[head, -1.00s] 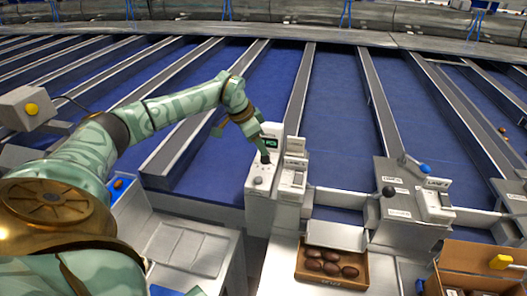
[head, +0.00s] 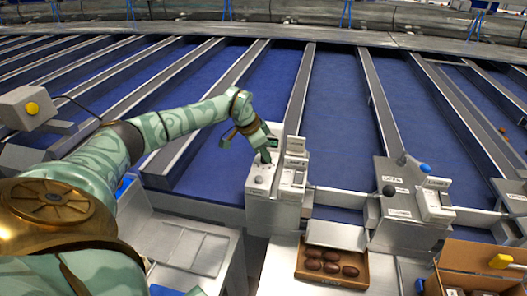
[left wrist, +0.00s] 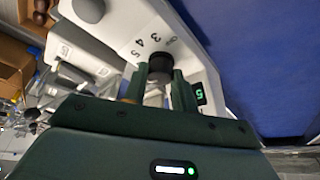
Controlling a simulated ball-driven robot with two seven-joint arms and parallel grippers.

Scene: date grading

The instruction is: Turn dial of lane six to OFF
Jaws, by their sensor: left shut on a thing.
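My left gripper (head: 264,157) is at the top of a white control box (head: 262,180) in the middle of the head view. In the left wrist view the left gripper (left wrist: 159,82) has its two green fingers on either side of a black dial (left wrist: 160,63), shut on it. Printed numbers, among them 3, 4 and 5, curve around the dial. A small green display (left wrist: 199,93) beside it appears to read 5. The dial's pointer and the OFF mark cannot be made out. The box's lane number is not readable. My right gripper is not in view.
A round grey knob (head: 259,180) sits on the box front, and a switch unit (head: 292,174) stands right beside it. A tray of brown dates (head: 310,278) lies below. Another control box (head: 398,208) stands to the right. Blue lanes (head: 337,120) run behind.

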